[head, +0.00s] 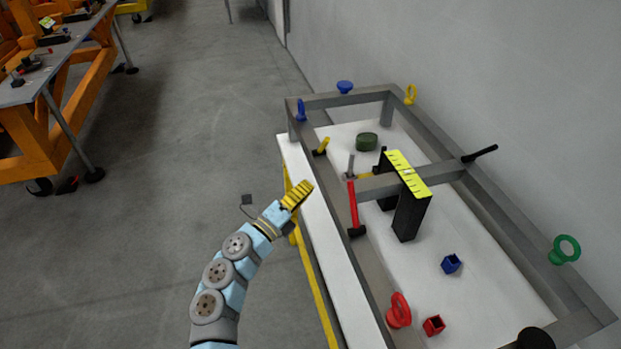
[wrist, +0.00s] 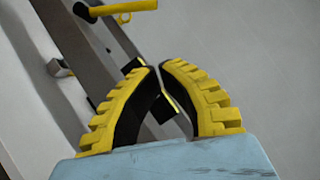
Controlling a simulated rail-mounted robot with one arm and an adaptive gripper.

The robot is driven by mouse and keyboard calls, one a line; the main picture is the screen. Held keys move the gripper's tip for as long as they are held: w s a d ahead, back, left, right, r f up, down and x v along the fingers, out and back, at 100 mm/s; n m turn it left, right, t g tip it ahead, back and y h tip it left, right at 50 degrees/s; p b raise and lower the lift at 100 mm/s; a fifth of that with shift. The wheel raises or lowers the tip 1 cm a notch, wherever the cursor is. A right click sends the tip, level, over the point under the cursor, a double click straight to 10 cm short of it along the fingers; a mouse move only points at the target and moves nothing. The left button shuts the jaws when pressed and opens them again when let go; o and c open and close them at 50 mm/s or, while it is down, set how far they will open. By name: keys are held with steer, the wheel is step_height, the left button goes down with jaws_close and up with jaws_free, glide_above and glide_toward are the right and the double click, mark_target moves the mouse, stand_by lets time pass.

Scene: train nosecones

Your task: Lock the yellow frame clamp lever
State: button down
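The yellow clamp lever (head: 322,146) sits on the left rail of the grey metal frame (head: 366,97), its yellow handle tilted up from a dark base. In the wrist view, a yellow handle (wrist: 125,8) with a small ring lies across a grey bar at the top; it appears to be this lever. My gripper (head: 299,190) is just left of the frame, short of the lever and apart from it. In the wrist view, my gripper's (wrist: 159,66) yellow-and-black fingers curve together with their tips nearly meeting. I see nothing held between them.
A red-handled lever (head: 352,205) and a red ring (head: 399,311) are on the left rail. A blue plug (head: 301,110) is at the far left corner. Open floor (head: 190,120) lies left.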

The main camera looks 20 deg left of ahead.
mark_target(323, 147)
steer(key=b+x, duration=0.1)
steer(key=x, duration=0.8)
steer(key=shift+r, duration=0.1)
steer(key=shift+w+a+r, duration=0.3)
steer(key=shift+w+a, duration=0.15)
steer(key=shift+w, duration=0.25)
steer(key=shift+w+a+r, duration=0.35)
steer(key=shift+w+a, duration=0.05)
steer(key=shift+w, duration=0.35)
steer(key=shift+d+r, duration=0.1)
steer(key=shift+r, duration=0.1)
